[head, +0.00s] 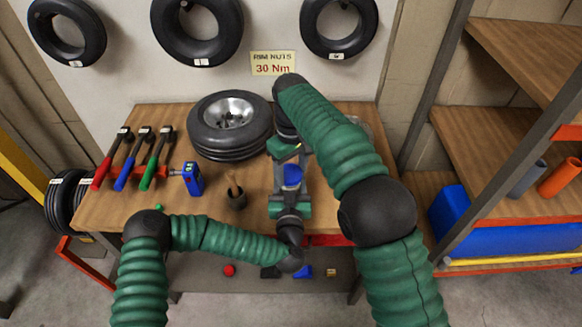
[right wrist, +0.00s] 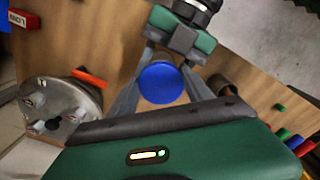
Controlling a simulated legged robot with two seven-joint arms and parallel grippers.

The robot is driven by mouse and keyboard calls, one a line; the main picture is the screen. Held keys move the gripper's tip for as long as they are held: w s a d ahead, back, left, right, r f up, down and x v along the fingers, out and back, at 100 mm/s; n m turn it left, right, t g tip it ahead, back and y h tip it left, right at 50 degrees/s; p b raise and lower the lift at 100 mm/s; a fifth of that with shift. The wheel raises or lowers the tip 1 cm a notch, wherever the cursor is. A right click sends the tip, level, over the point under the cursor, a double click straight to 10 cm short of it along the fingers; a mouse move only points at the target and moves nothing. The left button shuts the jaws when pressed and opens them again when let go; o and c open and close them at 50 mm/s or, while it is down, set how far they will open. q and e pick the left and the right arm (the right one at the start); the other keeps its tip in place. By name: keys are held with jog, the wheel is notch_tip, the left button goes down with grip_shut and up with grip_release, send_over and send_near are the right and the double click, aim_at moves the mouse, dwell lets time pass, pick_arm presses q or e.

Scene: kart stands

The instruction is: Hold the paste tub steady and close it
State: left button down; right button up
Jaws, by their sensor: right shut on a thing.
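The paste tub's round blue lid (head: 292,175) shows between my two grippers near the bench's front edge. It also shows face-on in the right wrist view (right wrist: 160,83). My right gripper (head: 293,165) comes in from the back, with its fingers shut on either side of the blue lid. My left gripper (head: 291,192) faces it from the front, low at the tub; its body also shows at the top of the right wrist view (right wrist: 183,35). The tub body and the left fingertips' contact are mostly hidden. I cannot tell whether the lid is fully seated.
A tyred wheel (head: 230,125) lies behind and left of the grippers. A dark pot with a brush (head: 236,198), a blue device (head: 193,179) and three coloured-handled tools (head: 133,160) stand further left. A shelf rack (head: 505,130) is at right. Bare bench (head: 130,205) shows at front left.

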dwell(0.3)
jog(key=shift+f, duration=0.85)
jog(key=shift+f, duration=0.5)
jog(key=o, duration=1.3)
jog(key=shift+r, duration=2.2)
jog(key=shift+c, duration=0.4)
